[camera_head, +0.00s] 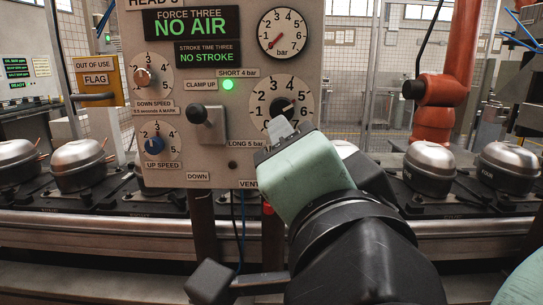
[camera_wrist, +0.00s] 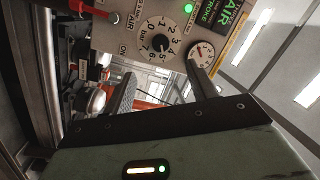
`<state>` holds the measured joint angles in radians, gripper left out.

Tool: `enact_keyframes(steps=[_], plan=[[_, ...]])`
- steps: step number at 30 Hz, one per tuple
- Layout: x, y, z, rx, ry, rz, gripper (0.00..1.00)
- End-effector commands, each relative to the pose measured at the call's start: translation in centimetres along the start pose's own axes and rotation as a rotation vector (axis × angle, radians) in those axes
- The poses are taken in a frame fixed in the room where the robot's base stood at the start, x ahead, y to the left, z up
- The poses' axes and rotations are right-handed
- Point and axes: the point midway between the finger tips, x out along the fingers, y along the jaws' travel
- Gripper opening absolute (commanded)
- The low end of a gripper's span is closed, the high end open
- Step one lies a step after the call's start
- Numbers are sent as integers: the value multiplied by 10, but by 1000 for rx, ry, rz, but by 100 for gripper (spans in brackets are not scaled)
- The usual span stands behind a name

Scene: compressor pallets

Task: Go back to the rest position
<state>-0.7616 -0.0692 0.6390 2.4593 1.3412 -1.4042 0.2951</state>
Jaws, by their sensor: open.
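My gripper (camera_head: 284,128) is raised in front of the grey control panel (camera_head: 222,165), close to the lower right dial with a black knob (camera_head: 283,107). In the wrist view my gripper (camera_wrist: 162,82) shows two dark fingers set apart, with nothing between them. The same black knob (camera_wrist: 161,44) shows beyond the fingertips. I cannot tell from the head view whether a finger touches the panel.
Silver compressors (camera_head: 78,165) stand on pallets along the conveyor (camera_head: 100,222) behind. A red-orange robot arm (camera_head: 446,88) stands at right.

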Motion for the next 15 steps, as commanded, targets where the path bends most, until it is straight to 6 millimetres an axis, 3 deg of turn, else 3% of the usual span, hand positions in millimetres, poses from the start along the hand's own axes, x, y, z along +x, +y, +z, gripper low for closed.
enact_keyframes(steps=[8, 12, 15], plan=[[21, 0, 59, -207, -444, -31, 58], [12, 20, 85, -379, -715, -24, 58], [-1, 44, 94, -515, -906, -1, 58]])
